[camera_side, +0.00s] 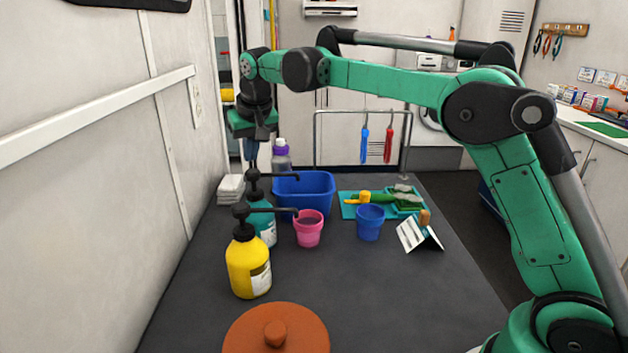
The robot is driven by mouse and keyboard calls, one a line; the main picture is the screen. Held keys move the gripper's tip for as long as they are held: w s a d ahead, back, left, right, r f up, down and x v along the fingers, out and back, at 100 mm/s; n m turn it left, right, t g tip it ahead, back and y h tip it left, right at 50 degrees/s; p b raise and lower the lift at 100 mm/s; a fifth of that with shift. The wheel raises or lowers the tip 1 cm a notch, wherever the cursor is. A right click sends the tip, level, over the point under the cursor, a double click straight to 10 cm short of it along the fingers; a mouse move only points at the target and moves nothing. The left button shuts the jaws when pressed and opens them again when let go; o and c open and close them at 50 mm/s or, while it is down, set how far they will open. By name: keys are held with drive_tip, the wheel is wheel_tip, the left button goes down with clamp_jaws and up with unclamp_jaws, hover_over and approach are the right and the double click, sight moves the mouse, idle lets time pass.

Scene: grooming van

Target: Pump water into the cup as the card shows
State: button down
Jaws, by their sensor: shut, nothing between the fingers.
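A teal pump bottle (264,226) stands at the left of the table, with its black nozzle pointing right. A yellow pump bottle (248,268) stands nearer, its nozzle reaching to about the pink cup (309,230). A blue cup (370,224) stands right of the pink one. The folded white card (415,236) stands at the right; its marks are too small to read. My gripper (251,164) is shut and empty, pointing down, and appears just above the teal bottle's pump head; I cannot tell whether it touches. What the cups hold is unclear.
A teal tray (348,211) with brushes lies right of the tub. White folded cloths (230,188) lie by the left wall. A brown lidded pot (300,330) is at the front. The front right is clear.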

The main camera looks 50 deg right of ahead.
sight(252, 171)
drive_tip(key=shift+f, duration=0.15)
drive_tip(key=shift+f, duration=1.5)
drive_tip(key=shift+r, duration=1.65)
drive_tip(key=shift+r, duration=0.1)
drive_tip(key=shift+r, duration=1.9)
